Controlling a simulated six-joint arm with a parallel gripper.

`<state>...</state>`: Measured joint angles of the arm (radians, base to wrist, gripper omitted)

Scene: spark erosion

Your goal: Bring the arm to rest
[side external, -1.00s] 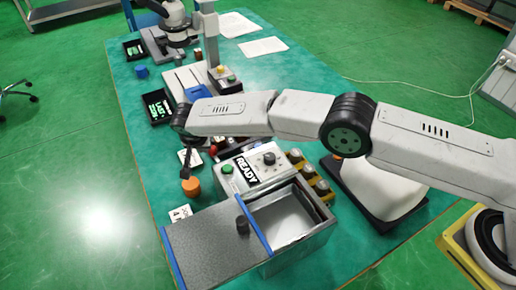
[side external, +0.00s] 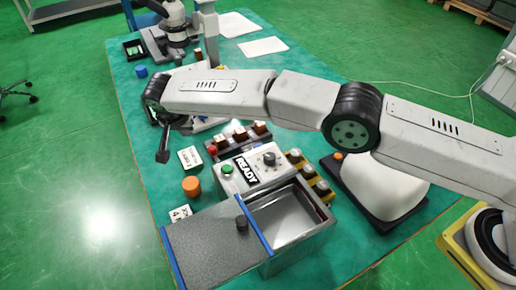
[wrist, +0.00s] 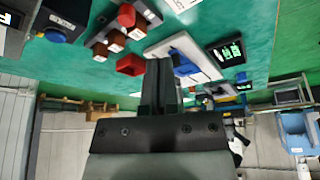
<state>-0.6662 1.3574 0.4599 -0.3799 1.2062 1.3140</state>
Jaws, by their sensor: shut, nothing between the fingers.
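My arm reaches in from the right over the green bench in the side external view. My gripper (side external: 162,157) hangs at its left end, pointing down, above the bench and behind the orange cylinder (side external: 191,187). The fingers are together with nothing between them. In the wrist view, my gripper (wrist: 160,70) points toward the bench items, with its fingers closed. The arm hides part of the bench's middle in the side external view.
The control box reading READY (side external: 248,168) and the metal tank (side external: 300,243) with a grey lid (side external: 205,245) stand at the front. A microscope (side external: 172,25) stands at the back.

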